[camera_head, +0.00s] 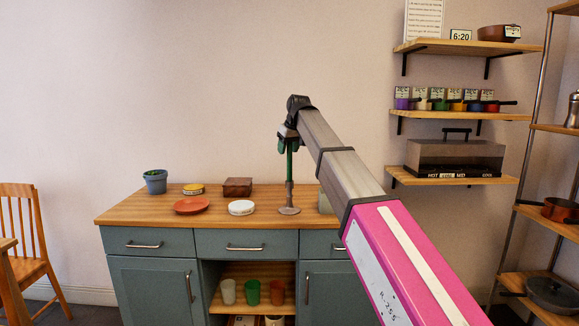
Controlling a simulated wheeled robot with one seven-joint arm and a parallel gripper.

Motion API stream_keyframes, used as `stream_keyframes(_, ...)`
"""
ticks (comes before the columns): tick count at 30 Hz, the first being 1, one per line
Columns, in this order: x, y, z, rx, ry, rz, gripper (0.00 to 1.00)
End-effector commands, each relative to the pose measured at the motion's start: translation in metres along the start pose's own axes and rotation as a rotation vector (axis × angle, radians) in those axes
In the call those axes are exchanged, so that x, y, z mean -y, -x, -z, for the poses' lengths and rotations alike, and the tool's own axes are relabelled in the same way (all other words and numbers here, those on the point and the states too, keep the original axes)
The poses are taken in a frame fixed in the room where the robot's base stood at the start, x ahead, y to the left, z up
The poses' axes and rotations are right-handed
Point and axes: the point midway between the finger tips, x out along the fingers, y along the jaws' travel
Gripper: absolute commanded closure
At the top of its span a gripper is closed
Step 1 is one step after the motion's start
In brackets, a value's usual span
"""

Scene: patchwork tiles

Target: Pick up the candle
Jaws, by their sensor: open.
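A thin green candle (290,166) stands upright in a brown holder with a wide round foot (289,210) on the wooden countertop (130,212). My gripper (288,146) points down at the top of the candle, and its dark body hides the candle's upper end. The jaws are open and look small here. I cannot tell whether they are around the candle or in front of it.
On the counter to the left are a blue plant pot (156,184), a yellow tin (193,189), an orange plate (192,205), a brown box (237,187) and a white round dish (241,208). A pale item (324,203) stands close right of the holder, partly behind my arm.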

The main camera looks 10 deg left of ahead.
Motion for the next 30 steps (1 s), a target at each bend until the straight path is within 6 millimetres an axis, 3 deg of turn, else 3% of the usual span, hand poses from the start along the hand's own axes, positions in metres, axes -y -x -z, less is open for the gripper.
stream_keyframes(1,0.0,0.0,0.0,0.0,0.0,0.0,0.47)
stream_keyframes(2,0.0,0.0,0.0,0.0,0.0,0.0,0.54)
stream_keyframes(6,0.0,0.0,0.0,0.0,0.0,0.0,0.99)
stream_keyframes(20,0.0,0.006,0.003,-0.001,0.0,0.0,1.0)
stream_keyframes(28,-0.001,0.038,0.018,-0.001,0.001,0.0,1.0)
stream_keyframes(30,0.012,0.044,0.023,-0.001,0.003,0.001,1.0)
